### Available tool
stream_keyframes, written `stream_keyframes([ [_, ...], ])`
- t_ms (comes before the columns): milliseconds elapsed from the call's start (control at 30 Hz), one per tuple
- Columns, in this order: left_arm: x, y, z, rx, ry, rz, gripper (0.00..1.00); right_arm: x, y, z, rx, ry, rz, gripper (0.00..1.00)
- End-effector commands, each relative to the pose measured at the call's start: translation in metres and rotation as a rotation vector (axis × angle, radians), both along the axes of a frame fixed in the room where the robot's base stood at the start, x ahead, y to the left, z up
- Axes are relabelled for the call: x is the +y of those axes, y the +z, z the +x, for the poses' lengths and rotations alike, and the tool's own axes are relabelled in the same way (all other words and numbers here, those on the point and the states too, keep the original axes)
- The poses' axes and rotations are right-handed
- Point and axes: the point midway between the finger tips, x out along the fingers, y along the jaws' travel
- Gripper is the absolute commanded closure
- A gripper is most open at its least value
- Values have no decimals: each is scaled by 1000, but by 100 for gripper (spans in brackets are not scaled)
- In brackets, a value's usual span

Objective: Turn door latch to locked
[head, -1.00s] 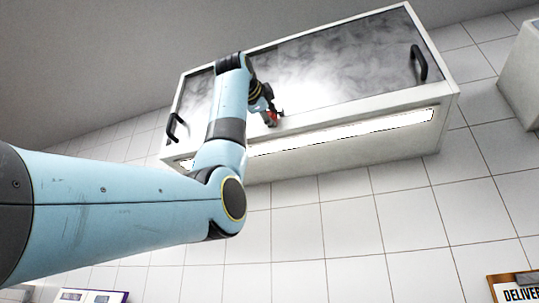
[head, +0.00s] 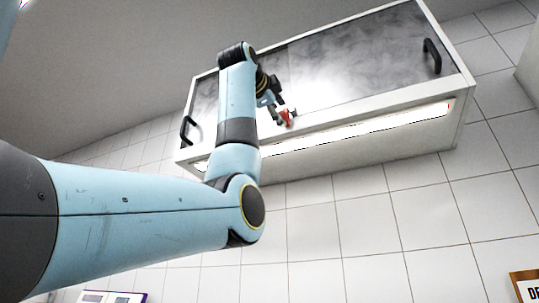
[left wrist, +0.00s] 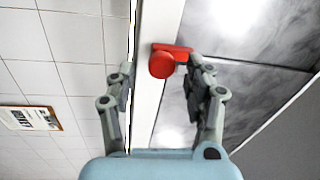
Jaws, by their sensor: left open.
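The red door latch (head: 286,118) sits on the white lower frame of a wall cabinet with dark marbled doors (head: 345,60). In the left wrist view the latch (left wrist: 163,65) shows a round knob with a short arm pointing right, toward the doors. My left gripper (head: 279,106) is open beside the latch. In the left wrist view its fingers (left wrist: 161,72) stand on either side of the latch, the right finger close to the latch arm. I cannot tell whether they touch. My right gripper is not in view.
Black handles show on the cabinet's left (head: 187,130) and right (head: 432,57). A lit strip (head: 365,127) runs under the frame.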

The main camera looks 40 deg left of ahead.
Motion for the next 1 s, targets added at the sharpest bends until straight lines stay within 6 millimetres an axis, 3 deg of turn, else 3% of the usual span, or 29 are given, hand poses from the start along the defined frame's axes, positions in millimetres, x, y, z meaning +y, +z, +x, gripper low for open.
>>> stream_keyframes([
  [200,-12,-7,-48,-2,-1,2,47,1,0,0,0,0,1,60],
  [400,-18,-12,-75,1,0,1,47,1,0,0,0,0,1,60],
  [1000,-20,-14,-82,3,0,0,47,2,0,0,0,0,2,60],
])
